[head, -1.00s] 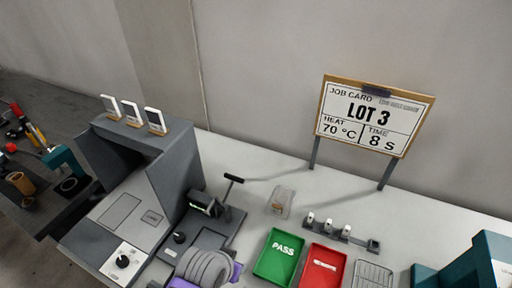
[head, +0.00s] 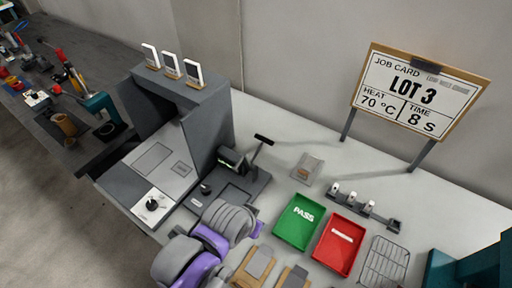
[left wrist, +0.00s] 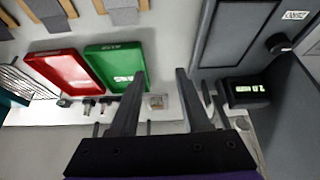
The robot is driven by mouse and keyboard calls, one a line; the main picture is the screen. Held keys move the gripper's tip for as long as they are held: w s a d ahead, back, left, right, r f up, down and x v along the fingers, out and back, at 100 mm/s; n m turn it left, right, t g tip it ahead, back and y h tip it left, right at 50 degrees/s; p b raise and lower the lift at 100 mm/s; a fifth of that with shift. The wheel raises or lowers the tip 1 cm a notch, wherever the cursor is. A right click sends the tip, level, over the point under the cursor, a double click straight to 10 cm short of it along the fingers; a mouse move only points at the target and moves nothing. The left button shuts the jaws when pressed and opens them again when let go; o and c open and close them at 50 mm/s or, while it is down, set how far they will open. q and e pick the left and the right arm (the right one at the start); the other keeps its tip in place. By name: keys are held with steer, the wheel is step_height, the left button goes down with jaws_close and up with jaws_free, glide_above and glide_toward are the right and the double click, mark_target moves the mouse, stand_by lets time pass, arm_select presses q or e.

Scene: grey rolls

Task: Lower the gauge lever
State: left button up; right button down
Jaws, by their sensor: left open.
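The gauge (head: 230,158) is a dark box with a small lit display, on a grey base beside the large grey machine. Its lever (head: 263,140) stands raised, with a black crossbar handle at the top. The gauge's display box also shows at the right of the left wrist view (left wrist: 246,91). My left gripper (left wrist: 156,74) is open and empty there, its two fingers apart. In the head view my grey and purple left arm is in front of the gauge base, and its fingertips cannot be made out. My right gripper is not in view.
A green PASS tray (head: 298,222) and a red tray (head: 338,244) lie right of the gauge. A small clear-and-brown item (head: 307,169), a rail with several pegs (head: 364,205) and a wire rack (head: 384,262) are nearby. A job card sign (head: 417,95) stands behind.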

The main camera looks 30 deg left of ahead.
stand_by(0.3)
arm_select(q)
steer(key=shift+c, duration=1)
step_height(320, 180, up, 7)
steer(key=n+g+h, duration=0.5)
steer(key=n, duration=1.2)
glide_above(258, 135)
steer(key=a, duration=0.2)
steer(key=shift+a+x, duration=0.15)
steer(key=shift+x, duration=1.6)
steer(key=shift+a+x, duration=0.1)
steer(key=shift+x, duration=1.6)
steer(key=shift+f, duration=0.15)
jaws_close()
